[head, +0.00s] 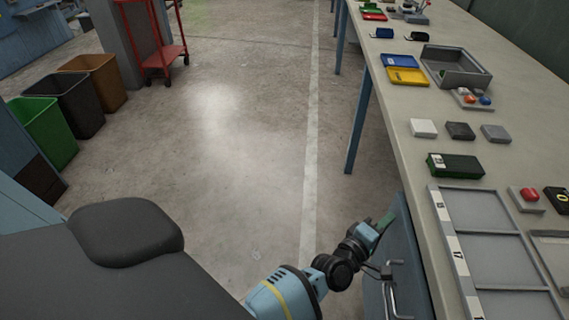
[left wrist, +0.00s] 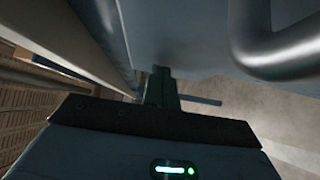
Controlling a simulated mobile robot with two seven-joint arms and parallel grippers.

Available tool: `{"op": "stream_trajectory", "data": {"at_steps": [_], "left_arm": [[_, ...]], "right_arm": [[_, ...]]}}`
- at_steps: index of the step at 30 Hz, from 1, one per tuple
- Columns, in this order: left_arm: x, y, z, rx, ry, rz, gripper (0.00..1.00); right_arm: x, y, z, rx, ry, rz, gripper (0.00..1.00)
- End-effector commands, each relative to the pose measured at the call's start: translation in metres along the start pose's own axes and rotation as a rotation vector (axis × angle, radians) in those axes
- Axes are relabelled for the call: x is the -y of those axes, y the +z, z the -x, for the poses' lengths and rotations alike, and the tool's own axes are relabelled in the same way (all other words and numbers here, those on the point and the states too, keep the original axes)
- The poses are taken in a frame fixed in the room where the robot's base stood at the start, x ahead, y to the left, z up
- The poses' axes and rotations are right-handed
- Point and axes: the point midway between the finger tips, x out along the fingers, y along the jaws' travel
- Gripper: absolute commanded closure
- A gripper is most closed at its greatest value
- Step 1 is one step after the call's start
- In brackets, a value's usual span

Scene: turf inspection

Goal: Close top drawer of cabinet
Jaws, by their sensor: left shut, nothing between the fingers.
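The blue cabinet front (head: 408,255) shows under the edge of the workbench at the lower right of the head view, with a grey metal bar handle (head: 389,291). The panel stands slightly out from the bench edge; how far the drawer is open cannot be told. My left gripper (head: 384,222) is shut and empty beside the upper far part of this panel. In the left wrist view, its closed fingers (left wrist: 161,86) are close to the blue panel (left wrist: 190,35), and the handle (left wrist: 265,55) is at the upper right. Contact cannot be told. My right gripper is out of view.
The workbench (head: 415,165) along the right holds a grey bin (head: 455,68), a green box (head: 455,165) and a divided tray (head: 485,220). Waste bins (head: 45,130) and a red cart (head: 160,45) stand at the left. The middle floor is clear.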

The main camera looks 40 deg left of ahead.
Motion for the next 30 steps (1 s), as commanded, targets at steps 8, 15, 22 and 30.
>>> {"op": "stream_trajectory", "data": {"at_steps": [8,15,22,30], "left_arm": [[0.0,0.011,-0.012,0.0,-0.001,-0.001,1.0],[-0.002,0.014,-0.014,0.003,0.001,-0.001,1.0],[-0.003,0.016,-0.015,0.006,0.004,0.001,1.0],[-0.004,0.016,-0.014,0.007,0.006,0.001,1.0]], "right_arm": [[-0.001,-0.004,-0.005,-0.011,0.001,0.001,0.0],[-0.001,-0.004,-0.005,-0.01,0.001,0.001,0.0],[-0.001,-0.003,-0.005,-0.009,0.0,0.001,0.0],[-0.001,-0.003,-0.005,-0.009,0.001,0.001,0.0]]}}
